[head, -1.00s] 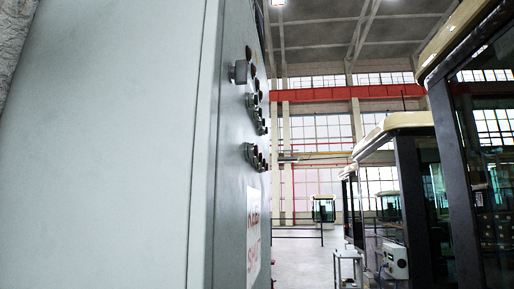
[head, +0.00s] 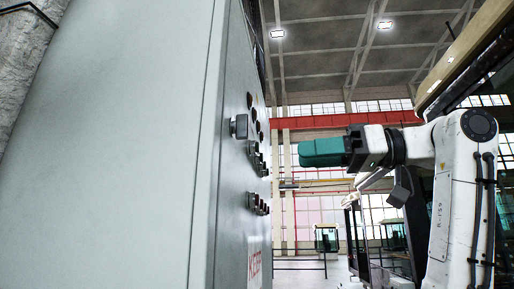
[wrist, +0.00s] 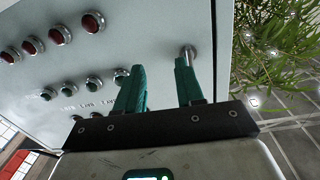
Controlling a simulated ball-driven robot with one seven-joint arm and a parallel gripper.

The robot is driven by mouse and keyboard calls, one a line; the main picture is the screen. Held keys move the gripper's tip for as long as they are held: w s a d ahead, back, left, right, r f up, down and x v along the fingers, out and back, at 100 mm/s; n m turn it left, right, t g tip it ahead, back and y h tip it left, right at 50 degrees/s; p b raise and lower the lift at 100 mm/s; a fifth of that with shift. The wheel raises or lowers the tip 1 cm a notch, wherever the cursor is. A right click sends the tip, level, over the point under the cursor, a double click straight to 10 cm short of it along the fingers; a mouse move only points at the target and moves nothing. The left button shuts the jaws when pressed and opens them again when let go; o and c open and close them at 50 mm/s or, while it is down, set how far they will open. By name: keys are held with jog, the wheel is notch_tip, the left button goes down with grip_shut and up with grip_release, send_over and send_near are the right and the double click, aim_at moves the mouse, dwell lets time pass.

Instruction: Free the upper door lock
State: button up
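A pale grey cabinet (head: 120,150) fills the left of the head view, and its panel shows in the wrist view (wrist: 150,30). A silver metal fitting (wrist: 187,52) sticks out of the panel near its right edge in the wrist view and looks like the lock. A grey block-like fitting (head: 240,127) on the cabinet face in the head view may be the same part. My gripper (head: 303,152) points its teal fingers at the panel, with a clear gap to it. In the wrist view my gripper (wrist: 160,66) is open and empty; the right finger's tip overlaps the fitting's base.
Red buttons (wrist: 92,22) and green buttons (wrist: 92,82) line the panel left of the silver fitting. A plant (wrist: 275,50) stands beyond the cabinet's right edge in the wrist view. Vehicle cabs (head: 470,70) stand at the right of the head view.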

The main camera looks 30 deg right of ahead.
jog(key=n, duration=0.1)
send_near(241, 127)
jog(key=p+x, duration=0.3)
jog(key=x, duration=0.4)
jog(key=shift+w+r+g+y+p, duration=0.3)
jog(key=shift+w+y, duration=0.1)
jog(key=shift+w, duration=0.05)
jog(key=shift+d, duration=0.1)
grip_shut()
